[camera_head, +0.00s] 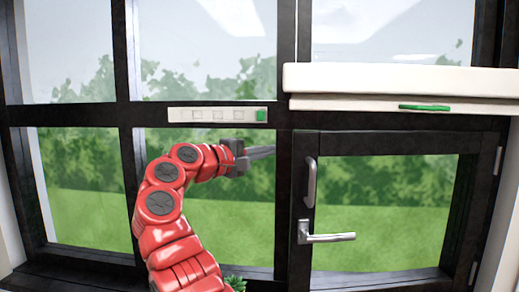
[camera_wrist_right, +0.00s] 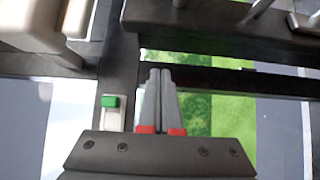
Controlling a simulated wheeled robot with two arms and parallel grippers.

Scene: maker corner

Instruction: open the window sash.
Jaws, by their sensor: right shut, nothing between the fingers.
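The window sash (camera_head: 391,144) is the black-framed lower right pane in the head view, with hinges on its right edge. A silver lever handle (camera_head: 330,238) on its left side lies horizontal, pointing right. A vertical silver pull bar (camera_head: 311,182) sits above it. I cannot tell whether the sash is flush with the frame. My right gripper (camera_head: 272,151) is shut and empty, its tips pointing right, left of the pull bar and apart from it in the picture. In the right wrist view the shut fingers (camera_wrist_right: 160,98) show with nothing between them. My left gripper is out of view.
A white switch panel (camera_head: 217,115) with a green button is on the frame just above my right gripper. A white ledge-like housing (camera_head: 390,80) with a green handle (camera_head: 425,107) juts out above the sash. A small green plant (camera_head: 235,284) shows at the bottom.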

